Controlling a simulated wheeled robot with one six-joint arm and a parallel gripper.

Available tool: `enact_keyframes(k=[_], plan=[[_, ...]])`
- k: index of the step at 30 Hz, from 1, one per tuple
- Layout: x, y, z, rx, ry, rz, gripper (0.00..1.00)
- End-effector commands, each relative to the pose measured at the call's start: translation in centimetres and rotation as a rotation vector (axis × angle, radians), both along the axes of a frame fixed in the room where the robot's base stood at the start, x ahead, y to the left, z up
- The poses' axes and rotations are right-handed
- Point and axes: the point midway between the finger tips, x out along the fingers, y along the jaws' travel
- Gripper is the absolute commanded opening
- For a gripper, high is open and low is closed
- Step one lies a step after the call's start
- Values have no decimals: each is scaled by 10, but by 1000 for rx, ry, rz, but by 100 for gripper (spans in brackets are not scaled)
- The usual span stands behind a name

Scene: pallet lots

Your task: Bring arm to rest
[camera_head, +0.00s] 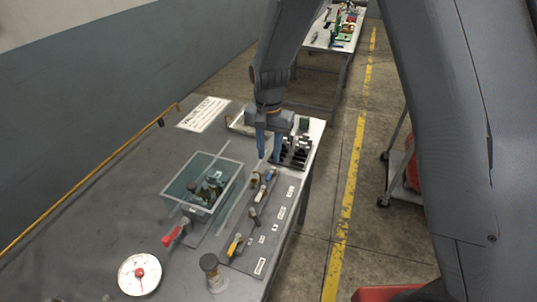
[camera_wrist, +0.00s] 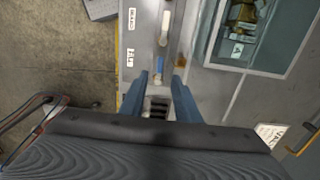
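My gripper (camera_head: 269,157) hangs at the far end of the grey workbench (camera_head: 100,200), pointing down. In the wrist view its two blue fingers stand apart with nothing held between them (camera_wrist: 160,82). A black slotted rack (camera_head: 296,150) is just right of the fingers in the head view. The slots also show between the fingers in the wrist view (camera_wrist: 158,107). I cannot tell the exact height of the fingertips above the bench.
A clear bin (camera_head: 183,172) of parts, a labelled strip (camera_head: 250,250) with several valves, a red-handled valve (camera_head: 175,234) and a round gauge (camera_head: 139,274) occupy the bench. A white sign (camera_head: 203,114) lies behind. A second table (camera_head: 318,42) stands beyond; a yellow-lined aisle (camera_head: 346,200) runs alongside.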

Motion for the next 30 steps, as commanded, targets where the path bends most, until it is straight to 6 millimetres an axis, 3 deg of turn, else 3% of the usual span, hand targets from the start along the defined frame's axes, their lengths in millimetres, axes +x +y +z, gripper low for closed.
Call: enact_keyframes(k=[14, 17, 20, 24, 30], plan=[[-1, -7, 0, 1, -5, 6, 29], [-5, -29, 2, 6, -16, 33, 29], [-19, -64, 3, 9, -33, 81, 29], [-49, -117, 1, 7, -64, 166, 29], [-103, -173, -11, -6, -102, 280, 29]])
